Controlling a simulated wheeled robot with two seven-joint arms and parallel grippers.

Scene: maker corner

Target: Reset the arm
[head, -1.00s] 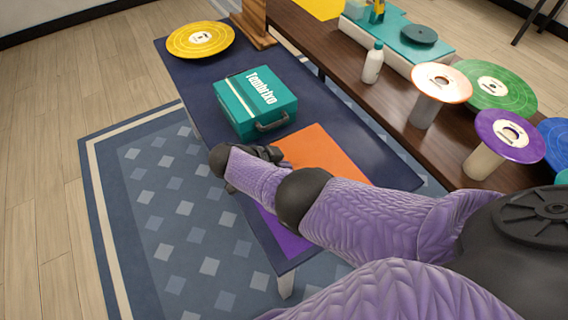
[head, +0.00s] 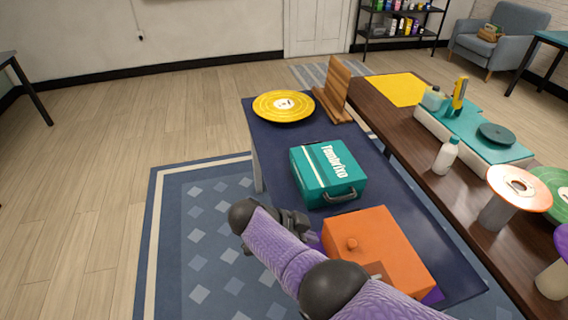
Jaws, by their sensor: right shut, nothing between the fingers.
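My right arm comes in from the lower right. Its gripper (head: 295,222) is shut and empty, low over the near left edge of the dark blue table (head: 280,150), between a teal case and an orange box. The fingers are small and partly hidden behind my wrist. My left gripper is out of view. On the brown bench at right stands a white and teal machine (head: 480,135) with a yellow upright part (head: 457,95) and a dark round disc (head: 496,134). My right gripper is well away from it.
The teal case (head: 326,174) and the orange box (head: 370,245) stand close to my right gripper. A yellow record (head: 283,105) and a wooden stand (head: 334,92) are behind. A white bottle (head: 446,156) and records on pedestals (head: 517,190) line the bench (head: 425,150). Floor at left is clear.

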